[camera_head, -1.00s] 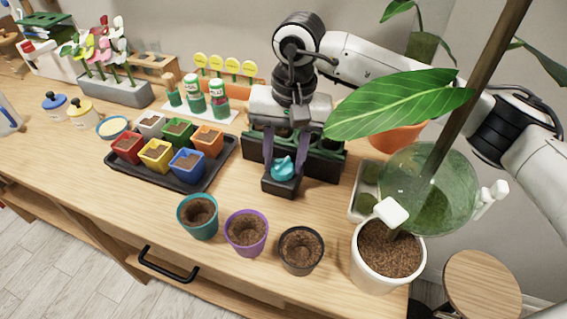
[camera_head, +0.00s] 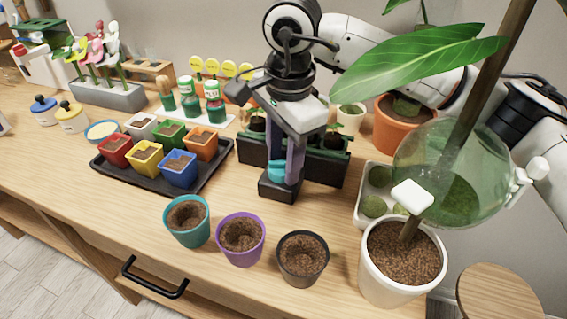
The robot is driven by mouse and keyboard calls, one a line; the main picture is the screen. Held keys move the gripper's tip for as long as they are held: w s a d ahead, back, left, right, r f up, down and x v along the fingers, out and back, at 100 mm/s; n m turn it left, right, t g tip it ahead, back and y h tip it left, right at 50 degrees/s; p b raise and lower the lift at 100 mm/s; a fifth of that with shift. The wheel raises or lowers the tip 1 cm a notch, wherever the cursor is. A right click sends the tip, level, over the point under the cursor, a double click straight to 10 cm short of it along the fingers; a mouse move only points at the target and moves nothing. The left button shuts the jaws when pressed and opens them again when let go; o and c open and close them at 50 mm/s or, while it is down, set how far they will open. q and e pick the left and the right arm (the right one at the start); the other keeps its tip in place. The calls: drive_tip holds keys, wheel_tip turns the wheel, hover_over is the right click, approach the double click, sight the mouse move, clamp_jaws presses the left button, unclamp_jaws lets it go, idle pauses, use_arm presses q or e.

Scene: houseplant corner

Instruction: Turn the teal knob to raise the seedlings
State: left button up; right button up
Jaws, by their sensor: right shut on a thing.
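The teal knob (camera_head: 277,172) sits on a small black block at the front of a dark planter box (camera_head: 325,168). My right gripper (camera_head: 290,165) comes down from above with its purple-grey fingers shut on the knob. One finger stands nearly in front of the other and hides part of the knob. Small green seedlings show in the box, one on the left (camera_head: 257,122) and one on the right (camera_head: 333,138). The gripper hides the middle of the box. My left gripper is not in view.
Teal (camera_head: 187,222), purple (camera_head: 240,238) and black (camera_head: 302,258) soil pots stand in front. A tray (camera_head: 205,188) of coloured pots is on the left. A white pot (camera_head: 375,280) with a big-leaved plant and a clear green globe (camera_head: 440,165) crowd the right.

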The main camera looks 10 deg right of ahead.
drive_tip(key=shift+m+b, duration=0.3)
drive_tip(key=shift+m, duration=0.8)
drive_tip(key=shift+r, duration=0.1)
drive_tip(key=o, duration=0.8)
drive_tip(key=shift+c, duration=0.2)
